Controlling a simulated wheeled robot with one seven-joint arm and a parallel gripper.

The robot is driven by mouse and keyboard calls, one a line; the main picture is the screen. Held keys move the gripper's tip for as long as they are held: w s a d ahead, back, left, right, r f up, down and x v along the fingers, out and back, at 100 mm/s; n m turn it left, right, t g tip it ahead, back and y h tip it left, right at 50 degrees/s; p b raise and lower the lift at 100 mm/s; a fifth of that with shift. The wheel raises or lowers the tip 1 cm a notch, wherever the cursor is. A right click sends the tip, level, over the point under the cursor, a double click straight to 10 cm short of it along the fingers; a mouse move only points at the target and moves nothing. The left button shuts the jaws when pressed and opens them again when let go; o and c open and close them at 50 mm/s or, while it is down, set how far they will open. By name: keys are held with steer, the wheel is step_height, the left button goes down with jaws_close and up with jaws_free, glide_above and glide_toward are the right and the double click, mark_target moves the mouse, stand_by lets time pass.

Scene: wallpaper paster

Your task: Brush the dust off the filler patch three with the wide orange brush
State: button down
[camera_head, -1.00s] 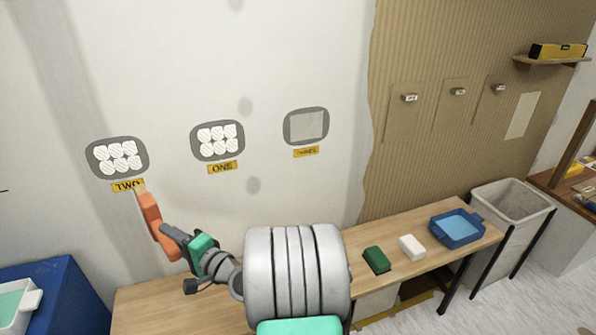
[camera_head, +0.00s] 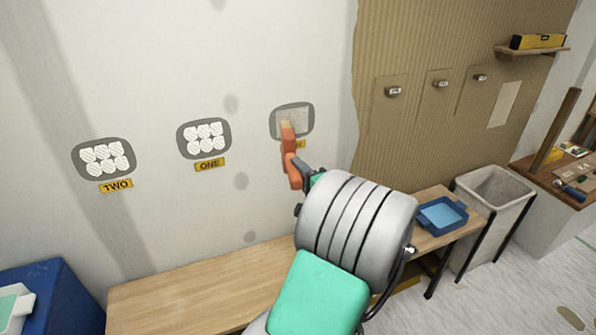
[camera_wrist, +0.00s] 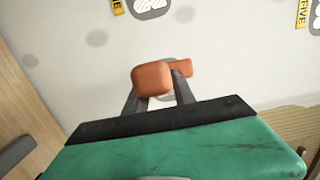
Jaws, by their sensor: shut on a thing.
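Filler patch three (camera_head: 304,116) is a grey rounded patch with a pale square on the wall, right of patches one and two in the head view. The wide orange brush (camera_head: 291,160) is upright in my gripper (camera_head: 301,172), with its pale bristle end over the lower left of patch three. I cannot tell whether the bristles touch it. In the wrist view my gripper (camera_wrist: 158,95) is shut on the orange brush (camera_wrist: 152,78), which hides most of the grey patch behind it. The yellow label under patch three is mostly hidden by the brush.
Patch one (camera_head: 204,138) and patch two (camera_head: 104,158) show white hatched pieces. A wooden bench (camera_head: 190,292) runs below the wall, with a blue tray (camera_head: 441,216) at its right end. A grey bin (camera_head: 494,190) stands beyond it. Cardboard-like covering is right of patch three.

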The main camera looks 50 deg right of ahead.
mark_target(287, 154)
steer(key=shift+s, duration=0.1)
steer(key=shift+p+x, duration=0.4)
steer(key=shift+x, duration=2.9)
steer(key=shift+w+d+r, duration=0.1)
steer(key=shift+w+d, duration=0.7)
steer(key=shift+w, duration=0.15)
stand_by(0.8)
steer(key=shift+s+d, duration=0.5)
steer(key=shift+d, duration=0.3)
steer(key=shift+s+d, duration=0.45)
steer(key=shift+d, duration=0.3)
steer(key=shift+s+d, duration=0.55)
steer(key=shift+d, duration=0.3)
steer(key=shift+s+d, duration=0.5)
steer(key=shift+d, duration=0.35)
steer(key=shift+s+d, duration=0.55)
steer(key=shift+d, duration=0.35)
steer(key=shift+s+d, duration=0.5)
steer(key=shift+d, duration=0.4)
